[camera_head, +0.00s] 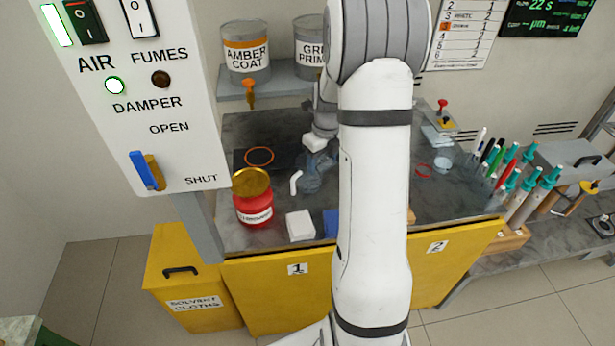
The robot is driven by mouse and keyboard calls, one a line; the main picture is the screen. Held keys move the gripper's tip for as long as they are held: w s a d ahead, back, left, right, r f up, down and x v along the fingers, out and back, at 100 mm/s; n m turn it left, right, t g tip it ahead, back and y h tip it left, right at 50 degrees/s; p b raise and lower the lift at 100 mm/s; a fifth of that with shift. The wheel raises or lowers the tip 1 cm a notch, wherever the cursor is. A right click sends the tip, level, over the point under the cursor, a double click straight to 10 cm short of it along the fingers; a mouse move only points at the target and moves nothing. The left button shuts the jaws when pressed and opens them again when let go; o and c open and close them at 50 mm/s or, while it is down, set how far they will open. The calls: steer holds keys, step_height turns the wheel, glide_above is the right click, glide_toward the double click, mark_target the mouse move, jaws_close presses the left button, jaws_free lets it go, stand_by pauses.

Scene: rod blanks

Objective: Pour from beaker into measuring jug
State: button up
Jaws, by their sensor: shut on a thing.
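My gripper (314,160) is above the dark bench, left of my white arm, and small in the view. It is shut on a clear bluish vessel (312,182), which looks like the beaker. The vessel's rim, tilt and contents are too small to tell. A small clear container (443,163) stands farther right on the bench; I cannot tell if it is the measuring jug. My arm hides the middle of the bench.
A red jar (253,207) with a gold lid, a white block (300,225) and a blue item (331,222) sit at the front left. An orange ring (259,156) lies behind. Pens (507,165) stand at right. A control panel (150,110) overhangs the left.

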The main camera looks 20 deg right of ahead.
steer(key=shift+w+r+g+h+p, duration=0.15)
steer(key=shift+r+g+h+p, duration=0.15)
steer(key=shift+g+p, duration=1.25)
stand_by(1.3)
steer(key=shift+w+a+r+g+h+p, duration=0.15)
steer(key=shift+w+g+h+p, duration=0.1)
steer(key=shift+g+p, duration=0.45)
steer(key=shift+w+r+g+h+p, duration=0.1)
steer(key=shift+w+g+h+p, duration=0.1)
steer(key=shift+g+p, duration=0.45)
stand_by(3.8)
